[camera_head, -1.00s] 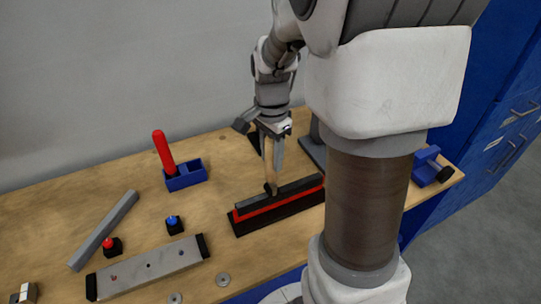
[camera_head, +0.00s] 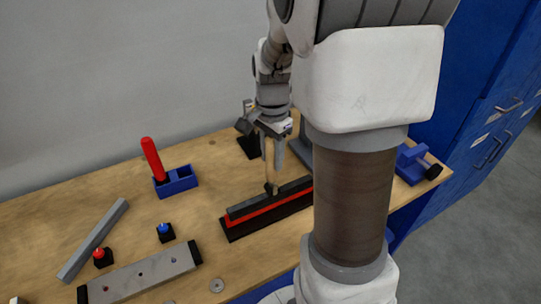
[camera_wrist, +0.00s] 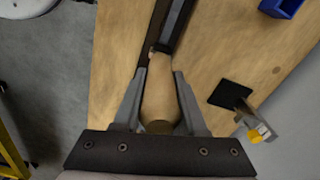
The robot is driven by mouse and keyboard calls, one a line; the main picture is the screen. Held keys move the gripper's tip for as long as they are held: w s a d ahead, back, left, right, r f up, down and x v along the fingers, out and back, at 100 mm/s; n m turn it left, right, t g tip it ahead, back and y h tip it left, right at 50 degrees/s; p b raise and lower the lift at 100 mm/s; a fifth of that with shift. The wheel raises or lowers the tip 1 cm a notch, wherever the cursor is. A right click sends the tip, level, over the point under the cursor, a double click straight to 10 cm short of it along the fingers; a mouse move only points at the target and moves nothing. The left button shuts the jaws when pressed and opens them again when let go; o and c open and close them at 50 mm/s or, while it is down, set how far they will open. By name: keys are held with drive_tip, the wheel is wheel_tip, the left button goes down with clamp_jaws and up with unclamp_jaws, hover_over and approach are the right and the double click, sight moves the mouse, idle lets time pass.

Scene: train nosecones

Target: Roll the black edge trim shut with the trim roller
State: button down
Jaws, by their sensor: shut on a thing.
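The black edge trim (camera_head: 244,208) lies along a red strip (camera_head: 262,213) on a long black base near the bench's front edge. Its right end is hidden behind my arm. My gripper (camera_head: 270,150) is shut on the wooden handle of the trim roller (camera_head: 270,172), which points down. The roller's dark lower end sits at the top of the trim, seemingly touching it. In the wrist view the tan handle (camera_wrist: 160,98) is between the two fingers, and the dark trim (camera_wrist: 173,25) runs away beyond it.
A blue holder (camera_head: 178,182) with a red-handled tool (camera_head: 153,158) stands at the back left. A grey bar (camera_head: 93,240), red and blue buttons and a grey plate (camera_head: 140,277) lie left. A blue clamp-like tool (camera_head: 412,165) is at the right end. Bare bench lies behind the trim.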

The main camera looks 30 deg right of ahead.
drive_tip(key=shift+d, duration=0.15)
drive_tip(key=shift+d, duration=1.45)
drive_tip(key=shift+d, duration=1.35)
drive_tip(key=shift+d, duration=1.4)
